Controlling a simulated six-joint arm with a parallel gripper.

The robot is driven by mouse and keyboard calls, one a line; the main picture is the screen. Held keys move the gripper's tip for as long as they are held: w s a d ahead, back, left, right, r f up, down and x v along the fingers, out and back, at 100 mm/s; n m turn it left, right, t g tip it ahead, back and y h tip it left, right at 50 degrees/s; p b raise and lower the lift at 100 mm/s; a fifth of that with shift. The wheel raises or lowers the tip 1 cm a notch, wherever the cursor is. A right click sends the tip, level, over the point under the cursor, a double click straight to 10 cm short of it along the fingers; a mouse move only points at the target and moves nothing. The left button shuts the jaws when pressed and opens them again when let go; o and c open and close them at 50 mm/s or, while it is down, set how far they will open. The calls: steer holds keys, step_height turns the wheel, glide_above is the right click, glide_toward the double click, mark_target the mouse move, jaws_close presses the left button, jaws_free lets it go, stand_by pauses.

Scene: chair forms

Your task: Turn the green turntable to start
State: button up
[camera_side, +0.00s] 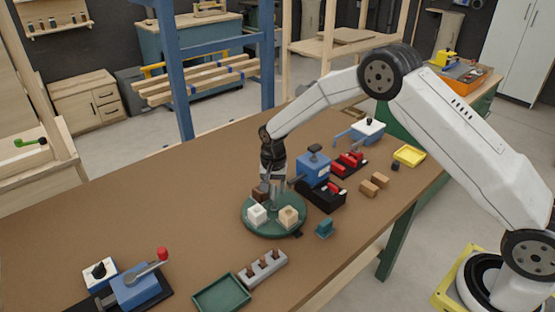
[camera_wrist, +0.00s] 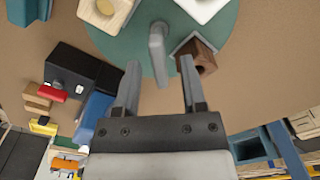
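The green turntable (camera_side: 272,230) is a round disc on the brown bench. It carries a white block (camera_side: 257,214), a light wood block (camera_side: 288,216) and a dark brown block (camera_side: 259,194). In the wrist view the turntable (camera_wrist: 130,45) fills the top, with a grey upright peg (camera_wrist: 157,48) near its edge and the brown block (camera_wrist: 203,56) beside it. My gripper (camera_side: 273,187) is over the far side of the disc. In the wrist view my gripper (camera_wrist: 161,68) is open, its fingers on either side of the peg with gaps showing. Contact is not visible.
A blue machine (camera_side: 313,168) with a black base stands close to the right of the turntable. A small teal block (camera_side: 325,229), a grey holder (camera_side: 263,267) and a green tray (camera_side: 221,294) lie nearer.

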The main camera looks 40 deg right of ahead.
steer(key=shift+r, duration=3.9)
steer(key=shift+s, duration=0.1)
steer(key=s+d+r+n+t, duration=0.1)
steer(key=s+n, duration=0.3)
steer(key=s, duration=0.9)
steer(key=s+d+r+n+t, duration=0.1)
steer(key=s+n, duration=0.4)
steer(key=s, duration=0.7)
step_height(320, 180, up, 2)
steer(key=shift+s+d+r+t, duration=0.15)
steer(key=shift+s+d+t, duration=0.15)
steer(key=shift+s+d, duration=0.15)
